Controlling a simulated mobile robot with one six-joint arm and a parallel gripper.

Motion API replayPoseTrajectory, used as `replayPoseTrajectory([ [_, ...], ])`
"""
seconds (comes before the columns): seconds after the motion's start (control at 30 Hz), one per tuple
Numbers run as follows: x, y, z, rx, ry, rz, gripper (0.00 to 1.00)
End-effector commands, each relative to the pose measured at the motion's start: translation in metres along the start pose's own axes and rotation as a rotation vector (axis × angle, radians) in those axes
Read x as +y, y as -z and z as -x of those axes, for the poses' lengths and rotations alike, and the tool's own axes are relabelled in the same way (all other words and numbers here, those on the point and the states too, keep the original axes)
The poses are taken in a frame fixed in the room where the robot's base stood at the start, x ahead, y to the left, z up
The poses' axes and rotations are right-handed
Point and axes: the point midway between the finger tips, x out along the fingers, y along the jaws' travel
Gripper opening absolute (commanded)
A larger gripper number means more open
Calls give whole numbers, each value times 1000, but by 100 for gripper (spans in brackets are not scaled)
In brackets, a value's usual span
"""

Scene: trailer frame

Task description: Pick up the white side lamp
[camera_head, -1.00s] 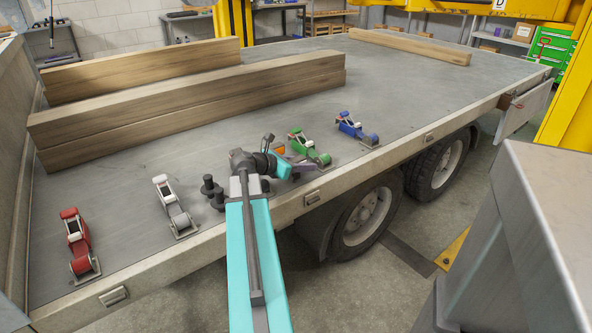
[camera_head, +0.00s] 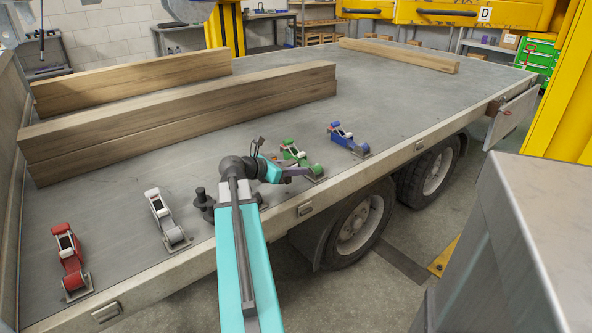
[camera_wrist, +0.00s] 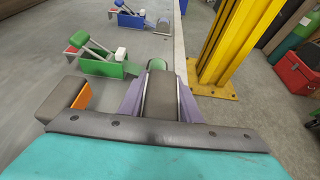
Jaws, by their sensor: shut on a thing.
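The white side lamp (camera_head: 164,219), a white and grey piece with a base plate, lies on the trailer deck (camera_head: 130,190) near its side edge. It is apart from my gripper (camera_head: 278,170), which is farther right, beside the green lamp (camera_head: 292,155). In the wrist view a purple and grey piece (camera_wrist: 161,98) is at the middle of my gripper, and my jaws are shut on it. Its form is partly hidden. An orange-faced grey block (camera_wrist: 68,98) shows to its left. The green lamp (camera_wrist: 95,66) lies just beyond.
The red lamp (camera_head: 69,262) lies left of the white one, and the blue lamp (camera_head: 347,139) lies beyond the green one. Long timber beams (camera_head: 180,110) lie across the deck behind. A grey box-like surface (camera_head: 520,240) stands front right. Deck between beams and lamps is clear.

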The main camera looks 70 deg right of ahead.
Motion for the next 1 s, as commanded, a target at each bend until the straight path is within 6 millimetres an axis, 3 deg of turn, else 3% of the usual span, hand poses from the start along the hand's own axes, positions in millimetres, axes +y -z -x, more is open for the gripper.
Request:
replayPoseTrajectory([
  [0.57, -41, 15, 55, -2, 0, 0, 4],
  [1.0, -37, 19, 54, -7, 2, -2, 4],
])
